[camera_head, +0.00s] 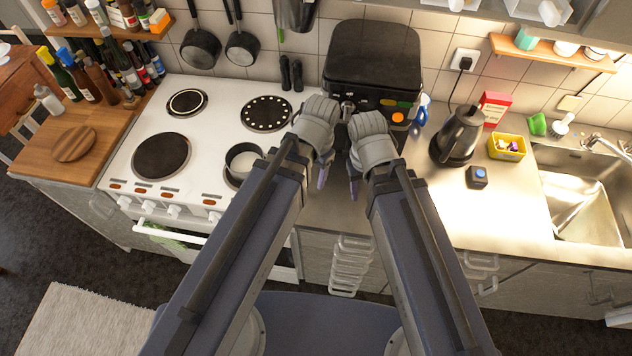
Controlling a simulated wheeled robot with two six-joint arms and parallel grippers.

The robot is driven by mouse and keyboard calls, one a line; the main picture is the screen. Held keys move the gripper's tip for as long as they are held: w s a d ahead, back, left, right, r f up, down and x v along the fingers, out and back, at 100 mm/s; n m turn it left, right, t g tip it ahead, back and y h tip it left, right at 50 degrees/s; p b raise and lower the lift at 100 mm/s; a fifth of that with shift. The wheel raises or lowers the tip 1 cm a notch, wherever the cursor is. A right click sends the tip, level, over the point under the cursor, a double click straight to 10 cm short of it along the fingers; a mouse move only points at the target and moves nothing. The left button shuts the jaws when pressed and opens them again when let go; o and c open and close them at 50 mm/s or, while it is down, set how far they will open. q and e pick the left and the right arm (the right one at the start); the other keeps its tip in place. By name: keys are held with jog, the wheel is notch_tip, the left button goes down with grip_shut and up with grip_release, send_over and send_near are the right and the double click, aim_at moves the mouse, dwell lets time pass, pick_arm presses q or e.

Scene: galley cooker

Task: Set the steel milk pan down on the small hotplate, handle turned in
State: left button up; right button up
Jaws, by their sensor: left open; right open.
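A round steel pan (243,161) stands at the front right of the white cooker (207,140), a dark-edged ring with a pale inside. My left arm covers its right side, and I see no handle. A small hotplate with a pale ring (187,103) is bare at the back left. My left gripper (322,172) is open and empty over the counter, right of the pan and apart from it. My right gripper (354,178) is open and empty close beside it.
A large dark hotplate (161,156) and a dotted one (266,114) are bare. A black case-like appliance (372,62) stands behind my grippers. A kettle (458,136), a yellow tub (507,146) and the sink (580,205) are to the right. Two dark pans (201,48) hang on the wall.

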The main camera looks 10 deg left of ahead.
pick_arm(q)
jog(key=s+n, duration=0.1)
jog(key=s+d+n, duration=0.1)
jog(key=s+n, duration=0.1)
jog(key=shift+d, duration=0.2)
jog(key=shift+f, duration=0.1)
pick_arm(e)
jog(key=shift+f, duration=0.1)
pick_arm(q)
notch_tip(320, 180, down, 10)
jog(key=b, duration=1)
pick_arm(e)
notch_tip(320, 180, down, 10)
pick_arm(q)
jog(key=shift+r, duration=0.2)
pick_arm(e)
jog(key=shift+r, duration=0.2)
pick_arm(q)
jog(key=shift+s, duration=0.15)
jog(key=shift+c, duration=0.3)
pick_arm(e)
jog(key=shift+s, duration=0.1)
